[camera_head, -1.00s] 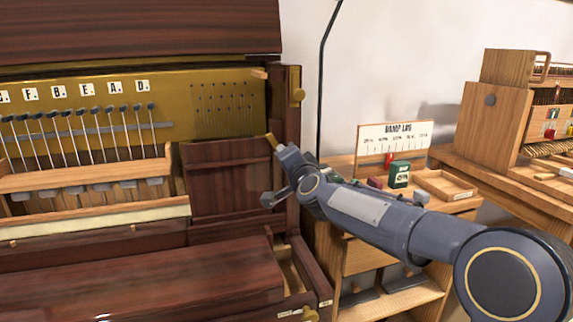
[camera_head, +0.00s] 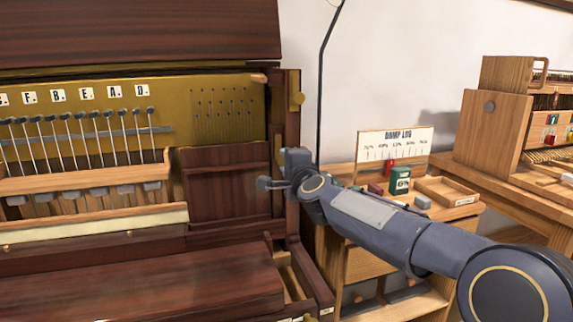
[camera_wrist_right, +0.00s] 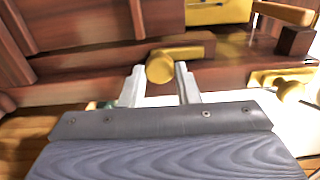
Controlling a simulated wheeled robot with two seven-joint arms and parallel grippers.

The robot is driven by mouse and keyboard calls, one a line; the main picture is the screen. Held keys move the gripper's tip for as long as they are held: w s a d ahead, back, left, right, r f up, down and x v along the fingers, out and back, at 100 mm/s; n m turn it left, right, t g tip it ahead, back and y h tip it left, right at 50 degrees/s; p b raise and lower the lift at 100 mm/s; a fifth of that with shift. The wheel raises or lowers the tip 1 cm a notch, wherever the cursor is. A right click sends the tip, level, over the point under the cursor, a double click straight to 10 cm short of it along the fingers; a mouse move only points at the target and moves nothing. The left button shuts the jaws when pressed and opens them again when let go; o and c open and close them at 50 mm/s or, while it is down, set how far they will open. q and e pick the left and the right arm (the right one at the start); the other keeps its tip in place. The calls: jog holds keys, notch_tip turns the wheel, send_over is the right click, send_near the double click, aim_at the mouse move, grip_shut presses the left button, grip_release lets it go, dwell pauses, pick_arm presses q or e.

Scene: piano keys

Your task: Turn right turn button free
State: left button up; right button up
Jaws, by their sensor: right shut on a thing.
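The brass turn button (camera_wrist_right: 175,64) shows in the right wrist view, its rounded end between the two pale fingers of my right gripper (camera_wrist_right: 160,88). The fingers are shut on that end, and a brass bar runs from it to the right along the dark wood. In the head view my right gripper (camera_head: 292,160) is at the right edge of the piano's dark lower panel (camera_head: 228,182) and hides the button it holds. My left gripper is not in view.
Another brass fitting (camera_head: 297,98) sits higher on the piano's right post. Right of the piano stands a wooden bench (camera_head: 345,172) with a damp log card (camera_head: 395,143), a green box (camera_head: 399,181) and a small tray (camera_head: 446,190). A thin dark rod (camera_head: 320,90) rises behind.

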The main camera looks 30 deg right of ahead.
dwell(0.3)
jog(key=o, duration=1)
jog(key=shift+c, duration=0.2)
jog(key=v, duration=0.7)
jog(key=shift+s+a, duration=0.15)
jog(key=shift+s, duration=0.25)
